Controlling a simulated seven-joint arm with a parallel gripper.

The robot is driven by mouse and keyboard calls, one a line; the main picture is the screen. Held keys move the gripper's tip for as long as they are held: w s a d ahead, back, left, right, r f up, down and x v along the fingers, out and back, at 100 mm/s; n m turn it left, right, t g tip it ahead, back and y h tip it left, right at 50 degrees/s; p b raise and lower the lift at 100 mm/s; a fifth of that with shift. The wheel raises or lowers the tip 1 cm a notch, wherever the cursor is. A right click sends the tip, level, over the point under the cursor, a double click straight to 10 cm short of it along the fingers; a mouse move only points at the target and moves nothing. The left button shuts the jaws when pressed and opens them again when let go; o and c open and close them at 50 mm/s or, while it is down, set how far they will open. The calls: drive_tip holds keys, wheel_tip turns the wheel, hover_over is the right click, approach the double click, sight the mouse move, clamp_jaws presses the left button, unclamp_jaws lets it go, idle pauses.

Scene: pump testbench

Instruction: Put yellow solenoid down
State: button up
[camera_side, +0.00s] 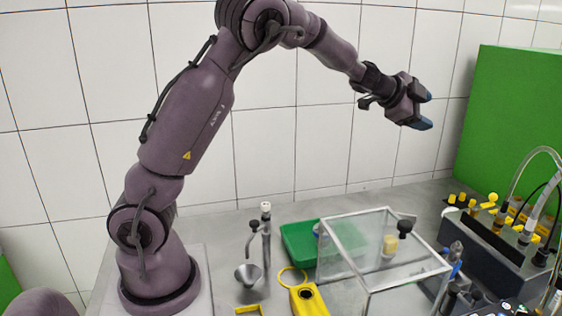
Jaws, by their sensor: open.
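My gripper (425,110) is raised high at the upper right, in front of the white tiled wall. Its two blue fingertips are apart with nothing between them. Several yellow things are below it, and I cannot tell for sure which is the solenoid. A yellow block with a dark round hole (309,301) lies at the front, cut by the lower picture edge, with a yellow ring (291,277) beside it. A small pale yellow piece (390,245) shows through the clear box. My gripper touches none of them.
A dark bench (485,245) with yellow fittings and hoses fills the right, by a green panel (512,130).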

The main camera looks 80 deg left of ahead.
drive_tip(key=s+d+r+n+g+y, duration=0.1)
drive_tip(key=s+r+n+y, duration=0.15)
drive_tip(key=s+n, duration=0.4)
drive_tip(key=s+d+r+n+g+y, duration=0.1)
drive_tip(key=s+r+n+y, duration=0.2)
drive_tip(key=s, duration=0.6)
drive_tip(key=s+d+f+g+h, duration=0.2)
drive_tip(key=s+d, duration=0.4)
drive_tip(key=s, duration=0.4)
drive_tip(key=s+d+f+g+h, duration=0.3)
drive_tip(key=s+d+f+h, duration=0.1)
drive_tip(key=s, duration=0.6)
drive_tip(key=d+f, duration=0.1)
drive_tip(key=d, duration=0.1)
drive_tip(key=shift+s+d+n, duration=0.3)
drive_tip(key=shift+d+n, duration=0.05)
drive_tip(key=shift+d, duration=0.05)
